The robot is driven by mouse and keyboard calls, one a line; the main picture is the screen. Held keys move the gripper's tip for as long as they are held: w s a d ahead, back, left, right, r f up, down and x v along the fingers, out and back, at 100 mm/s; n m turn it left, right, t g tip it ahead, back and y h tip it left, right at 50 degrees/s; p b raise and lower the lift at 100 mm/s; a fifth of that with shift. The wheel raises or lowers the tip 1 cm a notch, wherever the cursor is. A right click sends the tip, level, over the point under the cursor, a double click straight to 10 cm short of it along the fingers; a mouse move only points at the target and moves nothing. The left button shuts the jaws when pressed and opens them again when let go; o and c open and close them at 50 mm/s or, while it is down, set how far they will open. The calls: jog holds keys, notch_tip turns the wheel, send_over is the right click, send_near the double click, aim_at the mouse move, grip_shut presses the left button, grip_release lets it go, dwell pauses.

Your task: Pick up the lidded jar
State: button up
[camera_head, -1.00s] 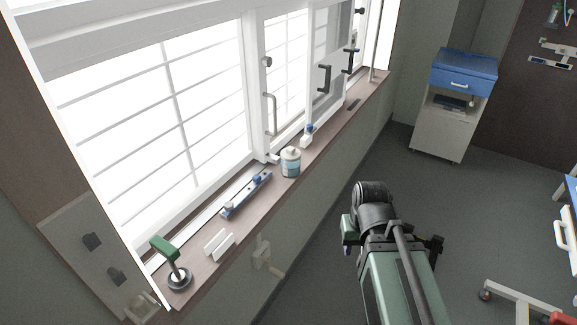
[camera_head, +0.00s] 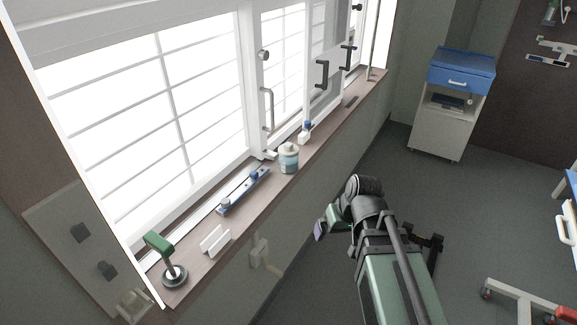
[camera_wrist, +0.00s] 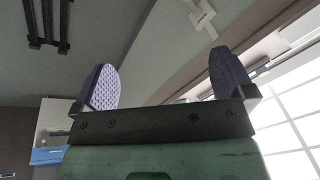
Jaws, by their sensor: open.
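The lidded jar (camera_head: 288,159), pale with a teal band and a light lid, stands upright on the brown window sill (camera_head: 196,262) in the head view. My gripper (camera_head: 318,229) is off the sill on the room side, below and to the right of the jar, not touching it. In the wrist view my gripper (camera_wrist: 165,78) shows two purple textured finger pads set wide apart with nothing between them. The jar cannot be made out in the wrist view.
On the sill, a blue rail-like item (camera_head: 243,192) lies left of the jar, and a small white bottle with a blue top (camera_head: 305,132) stands behind it. The window frame (camera_head: 255,90) borders the sill.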

jog(key=w+a+f+n+t+y+b, duration=0.25)
jog(key=w+a+f+b, duration=0.2)
jog(key=w, duration=0.25)
jog(key=w+a+f+n+t+y+b, duration=0.2)
jog(key=w+a+f+t+y+b, duration=0.15)
jog(key=w+b, duration=0.35)
jog(key=m+t+b, duration=0.2)
jog(key=t+b, duration=0.7)
jog(key=b, duration=0.1)
send_near(289, 159)
notch_tip(289, 159, down, 2)
jog(key=w, duration=0.3)
jog(key=shift+h, duration=0.4)
jog(key=x, duration=1.1)
jog(key=shift+s+f+p, duration=0.1)
jog(key=shift+f+p, duration=0.2)
jog(key=shift+s, duration=0.1)
jog(key=c, duration=0.8)
